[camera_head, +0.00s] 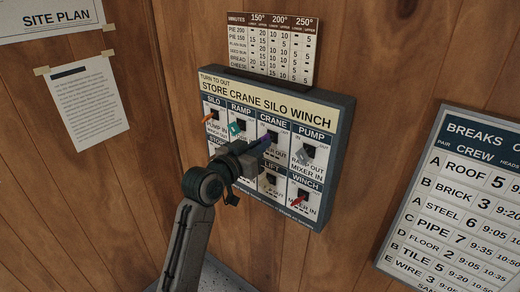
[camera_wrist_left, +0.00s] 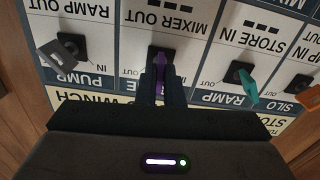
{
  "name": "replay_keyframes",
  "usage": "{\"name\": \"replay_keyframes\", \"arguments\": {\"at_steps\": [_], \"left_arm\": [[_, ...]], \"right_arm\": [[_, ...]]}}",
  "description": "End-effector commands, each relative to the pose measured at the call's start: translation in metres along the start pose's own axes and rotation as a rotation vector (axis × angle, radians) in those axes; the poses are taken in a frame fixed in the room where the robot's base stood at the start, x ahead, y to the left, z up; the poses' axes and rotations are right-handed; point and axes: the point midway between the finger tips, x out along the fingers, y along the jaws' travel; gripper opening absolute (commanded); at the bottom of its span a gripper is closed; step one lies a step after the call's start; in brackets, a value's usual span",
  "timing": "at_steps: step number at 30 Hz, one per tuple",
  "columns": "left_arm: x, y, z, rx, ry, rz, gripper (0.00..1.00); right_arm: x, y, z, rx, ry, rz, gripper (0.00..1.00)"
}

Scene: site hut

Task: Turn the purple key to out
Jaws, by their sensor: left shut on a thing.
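The purple key (camera_head: 265,139) sits in the switch under the CRANE label on the wall panel (camera_head: 340,140). My left gripper (camera_head: 257,147) reaches up from below and is shut on this key. In the left wrist view, which shows the panel upside down, the purple key (camera_wrist_left: 161,69) stands upright between the dark fingers of my left gripper (camera_wrist_left: 161,90). My right gripper is not in view.
Close by are an orange key (camera_head: 208,117) at SILO, a teal key (camera_head: 236,127) at RAMP and a grey key (camera_head: 303,157) at PUMP. A red key (camera_head: 299,200) is at WINCH. The panel header reads "Turn to out: store crane silo winch". A breaks board (camera_head: 460,200) hangs right.

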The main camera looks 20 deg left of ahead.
Motion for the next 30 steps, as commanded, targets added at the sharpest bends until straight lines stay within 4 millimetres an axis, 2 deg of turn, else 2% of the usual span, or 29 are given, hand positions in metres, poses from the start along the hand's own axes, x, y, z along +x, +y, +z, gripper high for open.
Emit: {"name": "replay_keyframes", "arguments": {"at_steps": [18, 30], "left_arm": [[0.000, -0.001, 0.003, 0.559, -0.001, 0.000, 0.00], [0.000, -0.001, 0.002, 0.758, -0.002, 0.001, 0.00]], "right_arm": [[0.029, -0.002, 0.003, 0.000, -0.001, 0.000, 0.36], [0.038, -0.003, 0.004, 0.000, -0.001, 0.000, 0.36]]}}
